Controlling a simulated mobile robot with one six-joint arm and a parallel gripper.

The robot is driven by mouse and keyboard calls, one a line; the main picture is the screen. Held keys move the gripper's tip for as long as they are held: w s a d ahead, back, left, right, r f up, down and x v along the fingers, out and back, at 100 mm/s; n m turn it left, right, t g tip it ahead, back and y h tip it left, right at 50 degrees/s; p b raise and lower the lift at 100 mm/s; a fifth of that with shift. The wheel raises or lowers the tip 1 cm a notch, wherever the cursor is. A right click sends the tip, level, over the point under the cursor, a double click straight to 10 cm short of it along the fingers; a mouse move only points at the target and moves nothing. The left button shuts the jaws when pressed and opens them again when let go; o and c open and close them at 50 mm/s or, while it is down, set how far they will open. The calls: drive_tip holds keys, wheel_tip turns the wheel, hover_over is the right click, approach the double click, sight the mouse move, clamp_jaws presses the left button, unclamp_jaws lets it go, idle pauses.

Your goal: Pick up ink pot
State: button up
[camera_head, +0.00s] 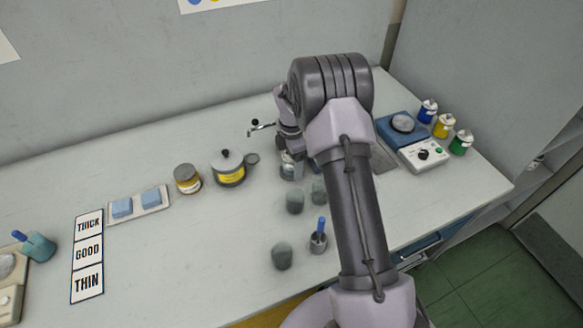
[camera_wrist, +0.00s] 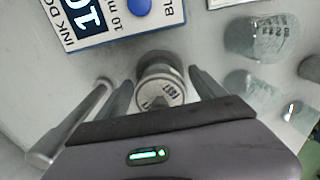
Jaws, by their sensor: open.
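My gripper (camera_wrist: 163,88) is open, with its fingers on either side of a small round container (camera_wrist: 162,70) with a grey top and dark lettering. I cannot tell whether the fingers touch it, or for certain that it is the ink pot. In the head view a small pale container (camera_head: 290,168) stands below my wrist, partly hidden by the arm, and the fingertips are hard to make out there. Small blue (camera_head: 428,111), yellow (camera_head: 443,125) and green (camera_head: 460,142) bottles stand at the far right of the table.
A yellow-labelled lidded pot (camera_head: 229,170) and a jar (camera_head: 187,180) stand left of my gripper. Clear beakers (camera_head: 295,201) and a small cup (camera_head: 318,241) stand in front. An ink dose card (camera_wrist: 112,18) lies beside the container. A scale (camera_head: 423,153) is at right.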

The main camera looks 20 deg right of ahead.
drive_tip(key=shift+r, duration=0.1)
drive_tip(key=c, duration=1.6)
